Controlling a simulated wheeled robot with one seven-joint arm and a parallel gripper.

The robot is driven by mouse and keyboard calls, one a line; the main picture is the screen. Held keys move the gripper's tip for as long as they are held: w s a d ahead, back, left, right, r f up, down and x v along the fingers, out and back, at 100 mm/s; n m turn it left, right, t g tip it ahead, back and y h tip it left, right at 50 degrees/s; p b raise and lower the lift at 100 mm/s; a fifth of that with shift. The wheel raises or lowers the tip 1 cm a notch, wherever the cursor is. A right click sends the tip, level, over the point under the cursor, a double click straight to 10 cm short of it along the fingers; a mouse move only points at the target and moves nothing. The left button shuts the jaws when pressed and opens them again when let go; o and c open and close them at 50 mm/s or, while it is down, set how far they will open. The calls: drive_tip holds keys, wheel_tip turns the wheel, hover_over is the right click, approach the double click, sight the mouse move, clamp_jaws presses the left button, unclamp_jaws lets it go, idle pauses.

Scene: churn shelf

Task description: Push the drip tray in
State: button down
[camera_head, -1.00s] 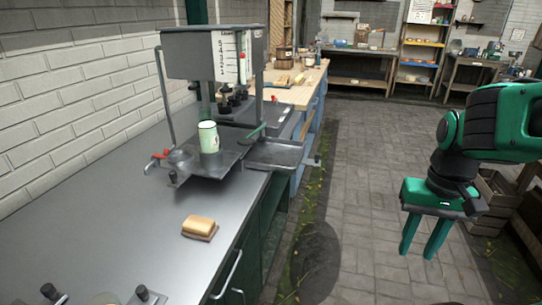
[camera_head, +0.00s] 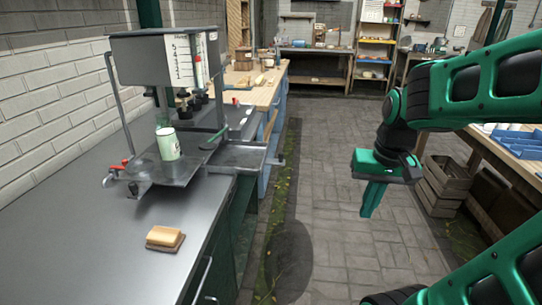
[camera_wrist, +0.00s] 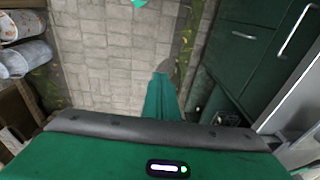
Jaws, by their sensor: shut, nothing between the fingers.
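The drip tray (camera_head: 240,156) is a dark, shallow tray at the right side of the grey machine (camera_head: 165,70). It sticks out to the right, past the counter's edge. A pale green cup (camera_head: 168,145) stands upright on the flat dark plate (camera_head: 150,177) to the left of the tray. My gripper (camera_head: 369,212) is shut and empty, pointing down over the paved floor, well to the right of the tray and apart from it. In the wrist view my closed green fingers (camera_wrist: 163,90) are over paving; the tray is not recognisable there.
The grey counter (camera_head: 110,240) carries a tan block (camera_head: 165,238) in front of the machine. A wooden bench (camera_head: 265,85) stands behind it. A wooden crate (camera_head: 445,188) and a table with blue trays (camera_head: 515,142) are at right. The paved aisle (camera_head: 330,170) between is clear.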

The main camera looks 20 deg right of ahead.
drive_tip(key=w+d+r+t, duration=0.1)
drive_tip(key=w+t, duration=0.1)
drive_tip(key=w, duration=0.7)
drive_tip(key=w+d+r+t+y, duration=0.1)
drive_tip(key=w+t, duration=0.1)
drive_tip(key=w, duration=0.8)
drive_tip(key=w+d+r+t, duration=0.1)
drive_tip(key=w+r+t, duration=0.1)
drive_tip(key=w, duration=0.7)
drive_tip(key=w+a+f, duration=0.4)
drive_tip(key=w+f, duration=0.4)
drive_tip(key=shift+w+f+m, duration=0.25)
drive_tip(key=shift+w+m, duration=0.05)
drive_tip(key=shift+w, duration=0.05)
